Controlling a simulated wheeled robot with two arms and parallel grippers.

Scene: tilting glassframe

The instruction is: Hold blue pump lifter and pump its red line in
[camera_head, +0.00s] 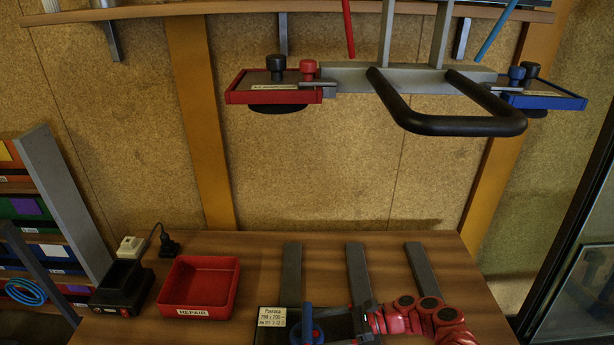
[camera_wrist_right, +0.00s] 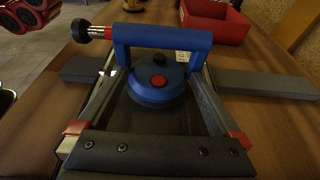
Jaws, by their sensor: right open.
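The blue pump lifter (camera_wrist_right: 162,90) has a round blue body with a red button and a blue bar handle (camera_wrist_right: 162,38) across it. In the right wrist view a black plunger knob (camera_wrist_right: 80,30) sticks out left of the handle. A red band (camera_wrist_right: 108,33) shows between knob and blue barrel. The lifter also shows in the head view (camera_head: 305,330), partly cut by the lower edge. My right gripper (camera_wrist_right: 155,72) is open, its fingers on either side of the lifter, apparently not closed on the handle. In the head view my right gripper (camera_head: 350,322) is beside the lifter. My left gripper is not seen.
Grey bars (camera_head: 357,272) lie across the wooden table (camera_head: 260,250). A red REPAIR tray (camera_head: 200,260) and a black charger box (camera_head: 122,288) stand at left. A frame with a black U-shaped handle (camera_head: 450,125) hangs above, between a red tray and a blue tray.

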